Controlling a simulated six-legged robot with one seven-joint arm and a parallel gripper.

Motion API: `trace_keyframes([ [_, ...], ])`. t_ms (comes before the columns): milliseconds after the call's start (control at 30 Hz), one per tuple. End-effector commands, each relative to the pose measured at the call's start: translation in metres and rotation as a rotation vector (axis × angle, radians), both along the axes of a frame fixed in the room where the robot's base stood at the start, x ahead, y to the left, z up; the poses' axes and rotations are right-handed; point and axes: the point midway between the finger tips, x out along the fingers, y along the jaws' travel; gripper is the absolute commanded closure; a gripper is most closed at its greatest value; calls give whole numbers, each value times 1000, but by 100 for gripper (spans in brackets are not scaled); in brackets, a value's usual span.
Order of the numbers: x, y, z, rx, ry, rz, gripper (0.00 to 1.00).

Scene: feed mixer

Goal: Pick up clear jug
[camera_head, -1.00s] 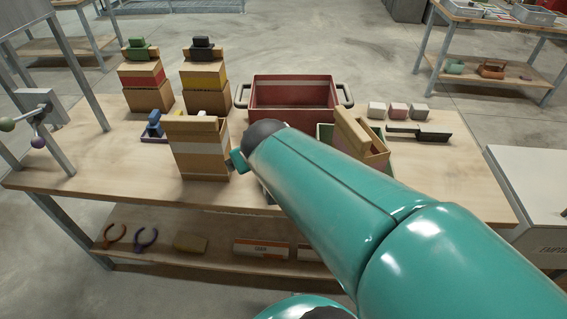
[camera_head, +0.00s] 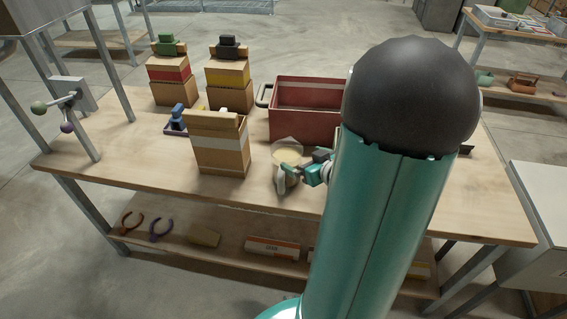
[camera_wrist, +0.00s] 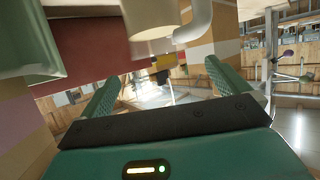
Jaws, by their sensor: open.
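The clear jug (camera_head: 287,157) stands on the workbench near its front edge, with pale cream contents visible inside. My gripper (camera_head: 293,170) is at the jug's near right side in the head view and overlaps it there. In the wrist view, the cream jug body (camera_wrist: 150,18) and its curved handle (camera_wrist: 195,27) show at the top. The two green fingers of my gripper (camera_wrist: 162,78) are spread apart with nothing between them. I cannot tell whether a finger touches the jug. My arm hides part of the bench to the right.
A cardboard box (camera_head: 219,143) stands left of the jug, and a red bin (camera_head: 305,108) stands behind it. Stacked boxes (camera_head: 228,75) are at the back left. The bench front left is clear.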

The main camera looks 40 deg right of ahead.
Motion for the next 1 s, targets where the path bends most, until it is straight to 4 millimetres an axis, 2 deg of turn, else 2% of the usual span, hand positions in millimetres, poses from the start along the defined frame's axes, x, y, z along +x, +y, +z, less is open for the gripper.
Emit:
trace_keyframes([
  [100,23,-2,-10,1,0,3,0],
  [200,36,-4,-15,0,1,3,0],
  [433,53,-6,-21,0,0,5,0],
  [700,88,-13,-35,-1,1,5,0],
  [967,92,-13,-36,-2,0,4,0],
  [1000,91,-13,-36,-2,0,4,4],
])
